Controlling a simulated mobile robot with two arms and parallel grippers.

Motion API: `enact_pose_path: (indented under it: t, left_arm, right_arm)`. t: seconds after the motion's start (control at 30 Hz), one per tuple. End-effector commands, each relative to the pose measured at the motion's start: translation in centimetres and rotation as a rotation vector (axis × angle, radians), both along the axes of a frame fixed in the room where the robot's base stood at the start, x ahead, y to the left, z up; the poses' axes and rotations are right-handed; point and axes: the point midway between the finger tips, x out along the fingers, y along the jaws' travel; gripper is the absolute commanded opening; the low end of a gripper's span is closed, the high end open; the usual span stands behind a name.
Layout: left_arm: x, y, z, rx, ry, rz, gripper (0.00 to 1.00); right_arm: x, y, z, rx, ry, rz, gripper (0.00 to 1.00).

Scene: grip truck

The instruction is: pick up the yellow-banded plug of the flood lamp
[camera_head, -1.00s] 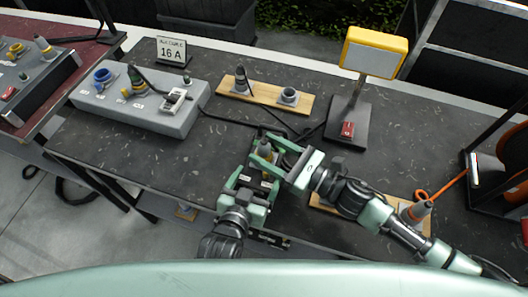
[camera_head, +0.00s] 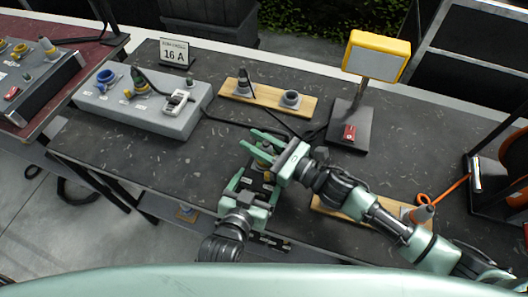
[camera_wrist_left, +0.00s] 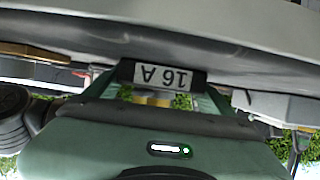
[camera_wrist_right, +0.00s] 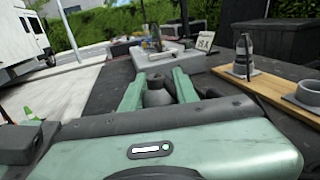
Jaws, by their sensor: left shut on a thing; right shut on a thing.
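The flood lamp (camera_head: 376,54) with its yellow frame stands on a dark base at the back right.
A grey socket box (camera_head: 140,103) stands at the left, with a 16 A sign (camera_head: 175,52) behind it. A wooden board (camera_head: 268,97) with two holders lies at the back. Another board (camera_head: 335,208) is partly under my right arm. An orange cable reel stands far right.

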Motion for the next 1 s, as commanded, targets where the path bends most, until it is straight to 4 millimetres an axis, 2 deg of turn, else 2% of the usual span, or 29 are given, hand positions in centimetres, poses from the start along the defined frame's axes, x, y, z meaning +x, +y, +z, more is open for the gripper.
enact_pose_path:
  t: [0.17,0.27,0.5,0.63,0.77,1.0]
  left_arm:
    - [0.0,0.0,0.1,0.001,-0.002,0.001,0.11]
    - [0.0,0.0,0.1,0.001,-0.002,0.001,0.11]
    - [0.0,0.0,0.1,0.001,-0.002,0.001,0.11]
    - [0.0,0.0,0.1,0.001,-0.002,0.001,0.11]
    - [0.0,0.0,0.1,0.001,-0.002,0.001,0.11]
    - [0.1,0.0,0.1,0.001,-0.002,0.001,0.11]
  right_arm:
    - [0.1,0.0,0.7,-0.001,-0.004,0.001,0.0]
    - [0.0,0.0,2.2,0.0,-0.006,0.003,0.0]
    - [0.1,0.0,7.1,-0.002,-0.009,0.003,0.0]
    - [0.0,0.0,9.0,-0.001,-0.007,0.003,0.0]
    - [0.0,0.0,9.9,0.0,-0.002,0.001,0.0]
    - [0.0,0.0,10.1,0.0,0.0,0.0,0.0]
